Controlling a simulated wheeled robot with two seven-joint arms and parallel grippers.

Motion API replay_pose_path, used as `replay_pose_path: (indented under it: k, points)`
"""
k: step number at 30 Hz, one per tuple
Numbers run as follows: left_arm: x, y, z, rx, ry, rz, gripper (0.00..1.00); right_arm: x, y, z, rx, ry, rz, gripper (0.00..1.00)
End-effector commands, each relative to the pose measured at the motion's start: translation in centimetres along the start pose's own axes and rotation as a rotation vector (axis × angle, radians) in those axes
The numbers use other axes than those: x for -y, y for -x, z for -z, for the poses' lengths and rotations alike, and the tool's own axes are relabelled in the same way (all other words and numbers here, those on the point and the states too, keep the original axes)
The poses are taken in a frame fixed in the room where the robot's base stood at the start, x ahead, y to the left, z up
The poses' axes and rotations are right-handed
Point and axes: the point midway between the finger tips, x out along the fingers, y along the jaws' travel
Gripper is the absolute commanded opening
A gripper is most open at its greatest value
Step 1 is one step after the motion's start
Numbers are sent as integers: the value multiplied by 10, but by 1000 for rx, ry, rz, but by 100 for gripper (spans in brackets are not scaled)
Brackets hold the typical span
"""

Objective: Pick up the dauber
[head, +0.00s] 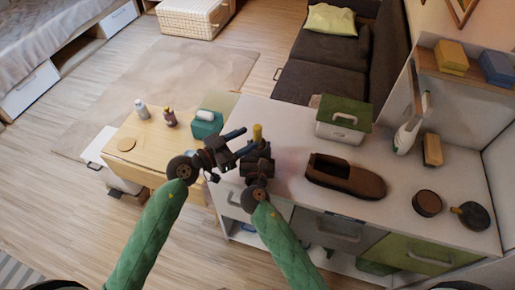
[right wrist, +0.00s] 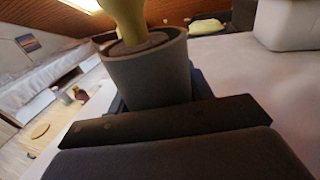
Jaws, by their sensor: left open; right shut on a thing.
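A dark grey cup (right wrist: 150,72) fills the upper middle of the right wrist view, with a yellow stem (right wrist: 124,18) standing in its mouth. The stem looks like the dauber's handle; its lower end is hidden inside the cup. In the head view the yellow stem (head: 257,132) rises above my right gripper (head: 257,150), which is shut on the cup over the counter's left end. My left gripper (head: 240,141) is open just left of the cup, its fingers pointing toward it. I cannot tell whether it touches anything.
The white counter (head: 285,135) holds a brown shoe (head: 345,178), a green-lidded box (head: 343,118), a brush (head: 432,150), a round tin (head: 428,203) and a dark disc (head: 473,216). A wooden table (head: 150,145) with bottles stands left.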

Motion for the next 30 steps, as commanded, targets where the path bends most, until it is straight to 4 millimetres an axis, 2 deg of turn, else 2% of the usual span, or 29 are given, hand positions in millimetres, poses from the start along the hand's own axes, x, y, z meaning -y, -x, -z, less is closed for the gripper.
replay_pose_path:
  k: [5,12,20,23,28,30]
  points:
    - [1,-14,1,0,-1,-2,48,0,0,0,0,0,0,25]
    - [3,-45,0,-1,-1,0,48,0,0,0,0,0,0,25]
    - [2,-50,0,-1,0,-1,48,0,0,0,0,0,0,25]
    - [2,-50,0,-1,0,-1,32,0,0,0,0,0,0,25]
    - [3,-50,0,-1,0,-1,0,0,0,0,0,0,0,25]
    - [3,-50,0,-1,0,-1,0,0,0,0,0,0,0,25]
